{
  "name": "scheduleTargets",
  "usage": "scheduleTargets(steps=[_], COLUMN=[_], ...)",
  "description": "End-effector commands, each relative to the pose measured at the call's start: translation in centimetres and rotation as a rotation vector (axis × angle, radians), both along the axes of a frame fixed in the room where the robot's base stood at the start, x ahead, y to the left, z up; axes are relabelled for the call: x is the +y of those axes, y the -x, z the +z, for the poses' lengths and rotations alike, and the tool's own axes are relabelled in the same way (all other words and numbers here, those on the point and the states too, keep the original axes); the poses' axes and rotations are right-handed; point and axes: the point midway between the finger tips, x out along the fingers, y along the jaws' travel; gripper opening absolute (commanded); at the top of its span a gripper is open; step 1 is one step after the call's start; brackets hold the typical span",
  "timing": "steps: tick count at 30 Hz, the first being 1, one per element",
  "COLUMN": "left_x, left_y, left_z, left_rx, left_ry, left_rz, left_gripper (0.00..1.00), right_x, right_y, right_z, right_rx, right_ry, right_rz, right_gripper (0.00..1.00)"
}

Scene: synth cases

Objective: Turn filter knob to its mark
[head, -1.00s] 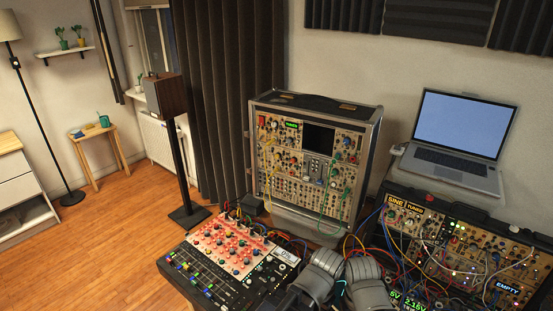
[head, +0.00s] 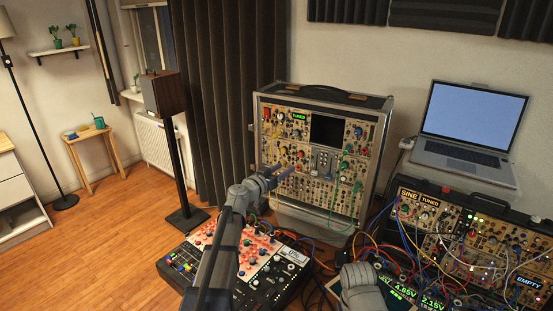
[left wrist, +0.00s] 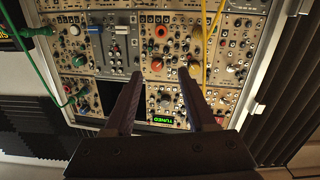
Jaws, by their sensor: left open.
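The upright modular case (head: 384,150) stands against the wall with rows of knobs and a green TUNED display. My left gripper (head: 289,170) reaches up to the left-middle of its panel. In the left wrist view, where the panel appears upside down, my left gripper (left wrist: 160,73) is open with nothing between its fingers. A red-orange knob (left wrist: 162,32) lies beyond the fingertips, and a grey knob (left wrist: 165,103) shows between the fingers. I cannot tell which knob is the filter knob, and I cannot make out its mark. My right gripper is out of view; only my right arm shows.
Yellow and green cables hang across the panel, with a yellow cable (left wrist: 204,50) close to the right finger. A mixer (head: 178,268) sits below my left arm. A laptop (head: 470,120) and a second synth case (head: 450,240) stand at the right.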

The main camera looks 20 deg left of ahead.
Motion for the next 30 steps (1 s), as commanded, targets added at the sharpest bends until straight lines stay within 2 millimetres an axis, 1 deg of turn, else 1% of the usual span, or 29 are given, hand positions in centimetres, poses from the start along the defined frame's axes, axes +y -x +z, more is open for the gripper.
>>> scheduleTargets(steps=[1, 3, 7, 13, 17, 20, 27, 30], left_x=[2.1, 3.8, 5.0, 4.9, 4.7, 4.4, 3.5, 3.2], left_y=[-0.8, -1.2, -1.4, -1.7, -2.7, -4.0, -7.7, -8.6], left_z=[0.2, 0.7, 1.0, 1.0, 1.0, 1.0, 1.0, 1.0], left_rx=[-0.025, -0.048, -0.064, -0.064, -0.064, -0.064, -0.064, -0.064], left_ry=[0.006, 0.011, 0.014, 0.014, 0.014, 0.014, 0.014, 0.014], left_rz=[0.043, 0.084, 0.114, 0.113, 0.111, 0.11, 0.11, 0.11], left_gripper=[0.56, 0.56, 0.56, 0.56, 0.56, 0.56, 0.56, 0.56], right_x=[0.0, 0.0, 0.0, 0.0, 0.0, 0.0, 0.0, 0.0], right_y=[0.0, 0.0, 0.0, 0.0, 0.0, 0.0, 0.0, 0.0], right_z=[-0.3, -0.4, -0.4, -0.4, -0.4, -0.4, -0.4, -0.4], right_rx=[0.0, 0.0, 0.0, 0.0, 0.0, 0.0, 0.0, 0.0], right_ry=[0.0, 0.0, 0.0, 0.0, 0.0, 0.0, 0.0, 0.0], right_rz=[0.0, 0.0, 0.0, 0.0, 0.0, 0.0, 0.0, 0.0], right_gripper=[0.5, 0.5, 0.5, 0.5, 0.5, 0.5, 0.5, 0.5])
